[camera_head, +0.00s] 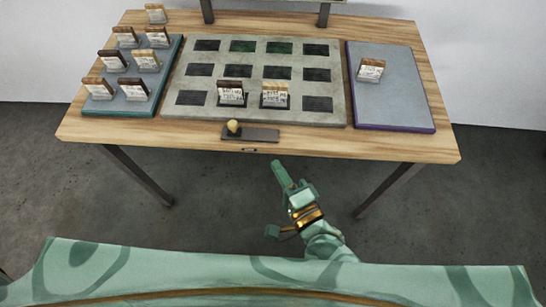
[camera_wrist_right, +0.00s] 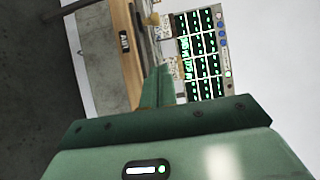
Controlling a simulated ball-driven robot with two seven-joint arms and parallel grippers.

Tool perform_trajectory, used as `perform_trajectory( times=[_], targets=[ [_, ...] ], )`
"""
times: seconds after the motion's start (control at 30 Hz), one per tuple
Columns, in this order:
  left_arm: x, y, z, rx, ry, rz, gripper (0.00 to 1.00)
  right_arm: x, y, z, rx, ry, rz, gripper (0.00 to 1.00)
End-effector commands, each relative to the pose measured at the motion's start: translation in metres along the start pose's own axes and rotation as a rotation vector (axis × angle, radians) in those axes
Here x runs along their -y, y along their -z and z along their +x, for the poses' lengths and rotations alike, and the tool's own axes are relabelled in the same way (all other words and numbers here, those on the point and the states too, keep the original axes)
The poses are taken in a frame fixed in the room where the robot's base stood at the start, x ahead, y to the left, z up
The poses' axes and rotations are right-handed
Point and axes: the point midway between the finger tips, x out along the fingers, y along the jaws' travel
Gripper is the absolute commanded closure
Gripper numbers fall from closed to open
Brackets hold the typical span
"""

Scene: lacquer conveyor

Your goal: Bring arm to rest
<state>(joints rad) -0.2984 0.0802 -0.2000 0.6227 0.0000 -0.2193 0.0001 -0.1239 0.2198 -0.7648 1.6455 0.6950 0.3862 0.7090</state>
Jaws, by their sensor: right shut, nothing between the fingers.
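My right gripper (camera_head: 278,166) is in front of the wooden table (camera_head: 385,148), below its front edge in the head view. Its green fingers are together, with nothing between them, and point toward the table. In the right wrist view the shut fingers (camera_wrist_right: 157,82) rise from the green gripper body, with the table's front edge behind them. The gripper appears apart from the table. My left gripper does not show.
A grey slotted board (camera_head: 178,112) holds two tagged pieces at its front. A teal-edged tray (camera_head: 105,108) at left holds several; a purple-edged tray (camera_head: 400,118) at right holds one. A small knobbed holder (camera_head: 262,135) sits at the front edge. A lit panel (camera_wrist_right: 204,55) stands behind.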

Motion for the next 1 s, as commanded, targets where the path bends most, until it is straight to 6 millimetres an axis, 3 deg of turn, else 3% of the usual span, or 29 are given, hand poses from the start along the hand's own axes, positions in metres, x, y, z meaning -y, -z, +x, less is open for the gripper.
perform_trajectory(
  times=[0.63, 0.73, 0.87, 1.0],
  targets=[
    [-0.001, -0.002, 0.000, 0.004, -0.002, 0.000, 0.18, 0.000, 0.000, -0.002, 0.000, 0.000, -0.004, 1.00],
    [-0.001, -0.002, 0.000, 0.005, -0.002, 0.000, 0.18, -0.006, -0.006, -0.003, 0.033, -0.023, -0.123, 1.00],
    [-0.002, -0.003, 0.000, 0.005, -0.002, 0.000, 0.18, -0.080, 0.001, -0.020, 0.133, -0.200, -0.498, 1.00],
    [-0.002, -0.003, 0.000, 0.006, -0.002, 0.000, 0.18, -0.189, 0.032, -0.075, 0.287, -0.486, -0.876, 1.00]
  ],
)
